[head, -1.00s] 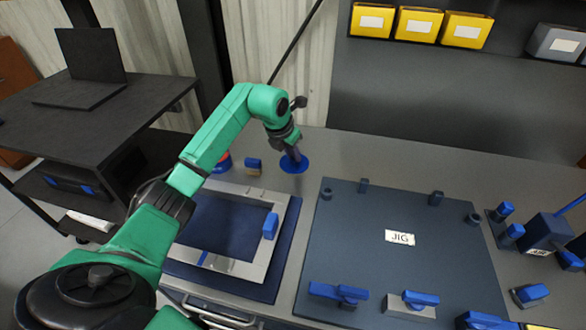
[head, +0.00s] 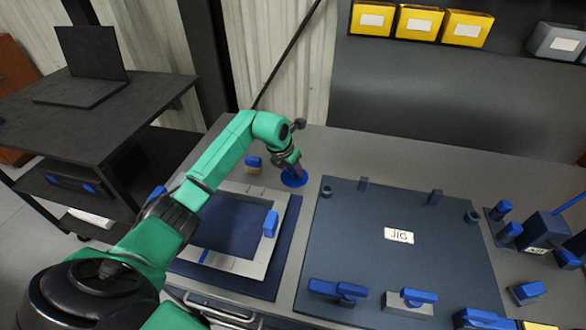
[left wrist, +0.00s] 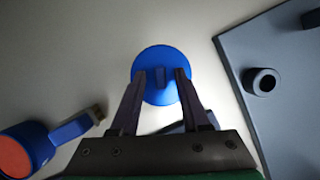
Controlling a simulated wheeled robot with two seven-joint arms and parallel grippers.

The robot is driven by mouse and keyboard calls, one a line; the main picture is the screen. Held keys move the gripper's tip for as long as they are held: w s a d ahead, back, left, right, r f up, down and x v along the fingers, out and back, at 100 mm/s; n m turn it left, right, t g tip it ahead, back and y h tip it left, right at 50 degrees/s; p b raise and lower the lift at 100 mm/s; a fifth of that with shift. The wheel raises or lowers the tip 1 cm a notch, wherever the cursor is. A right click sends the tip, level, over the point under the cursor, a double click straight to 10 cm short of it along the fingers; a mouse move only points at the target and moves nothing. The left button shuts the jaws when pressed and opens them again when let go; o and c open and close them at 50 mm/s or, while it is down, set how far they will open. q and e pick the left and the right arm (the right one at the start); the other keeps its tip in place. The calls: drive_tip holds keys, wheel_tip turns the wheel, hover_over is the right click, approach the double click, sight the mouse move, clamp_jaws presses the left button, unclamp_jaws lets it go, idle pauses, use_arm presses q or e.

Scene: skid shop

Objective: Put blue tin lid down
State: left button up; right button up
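The blue tin lid (head: 294,179) is a round disc with a small upright grip in its middle. It appears to lie flat on the grey bench, left of the jig board. My left gripper (head: 296,168) is over it, pointing down. In the left wrist view the lid (left wrist: 160,94) is under the fingertips of my left gripper (left wrist: 160,76). The fingers are apart, one on each side of the grip, with a gap showing on both sides. My right gripper is not in view.
A light frame on a dark blue mat (head: 285,235) is nearer me. The jig board (head: 350,235) with pegs and blue clamps is to the right. Bare bench shows behind the lid.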

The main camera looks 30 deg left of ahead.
use_arm(q)
drive_tip(key=b+v, duration=0.1)
drive_tip(key=v, duration=1.1)
drive_tip(key=shift+s, duration=0.1)
